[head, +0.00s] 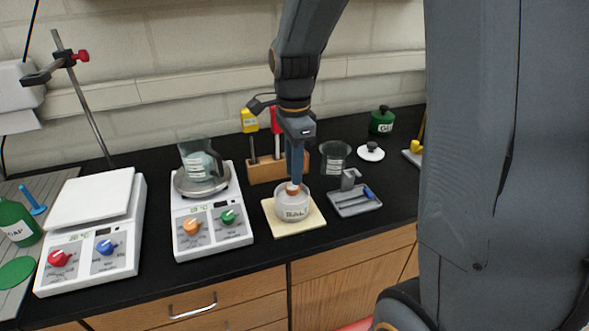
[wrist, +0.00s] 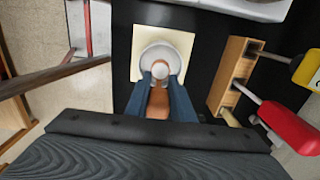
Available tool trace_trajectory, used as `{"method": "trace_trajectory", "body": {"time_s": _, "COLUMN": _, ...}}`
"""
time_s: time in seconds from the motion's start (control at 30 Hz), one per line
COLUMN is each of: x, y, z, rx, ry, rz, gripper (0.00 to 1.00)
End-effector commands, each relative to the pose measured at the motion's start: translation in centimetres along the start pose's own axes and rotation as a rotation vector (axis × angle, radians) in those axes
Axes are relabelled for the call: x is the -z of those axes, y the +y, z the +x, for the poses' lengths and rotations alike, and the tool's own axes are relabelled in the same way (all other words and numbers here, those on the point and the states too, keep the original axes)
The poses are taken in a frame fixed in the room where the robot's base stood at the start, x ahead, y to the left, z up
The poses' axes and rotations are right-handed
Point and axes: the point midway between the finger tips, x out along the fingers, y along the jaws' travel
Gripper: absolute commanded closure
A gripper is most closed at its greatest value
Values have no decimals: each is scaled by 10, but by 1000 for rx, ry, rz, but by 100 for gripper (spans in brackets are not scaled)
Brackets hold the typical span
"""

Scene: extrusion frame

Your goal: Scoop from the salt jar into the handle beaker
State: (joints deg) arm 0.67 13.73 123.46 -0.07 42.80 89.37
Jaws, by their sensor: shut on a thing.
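The salt jar (head: 291,212), a low white round jar with a label, stands on a tan board. It also shows in the wrist view (wrist: 174,50). My gripper (head: 295,180) points down over the jar's mouth, shut on the orange-brown handle of a scoop (head: 293,190). In the wrist view the handle (wrist: 158,104) lies between the blue fingers (wrist: 161,84). The scoop's lower end is at the jar's opening; I cannot tell how deep or whether it holds salt. The clear handle beaker (head: 197,157) stands on the middle scale, left of the jar.
The middle scale (head: 210,232) has orange and green knobs; another scale (head: 88,249) stands left. A wooden rack (head: 266,172) with yellow and red tools is behind the jar. A grey tray (head: 352,207), another beaker (head: 335,155) and a lid (head: 370,154) are right.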

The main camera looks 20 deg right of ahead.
Motion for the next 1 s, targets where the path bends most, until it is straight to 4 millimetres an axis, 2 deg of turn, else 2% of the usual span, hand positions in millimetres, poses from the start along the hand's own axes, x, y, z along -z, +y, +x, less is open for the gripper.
{"method": "trace_trajectory", "body": {"time_s": 1.0, "x": 0, "y": -1, "z": -60, "rx": 2, "ry": 0, "rz": 0, "gripper": 100}}
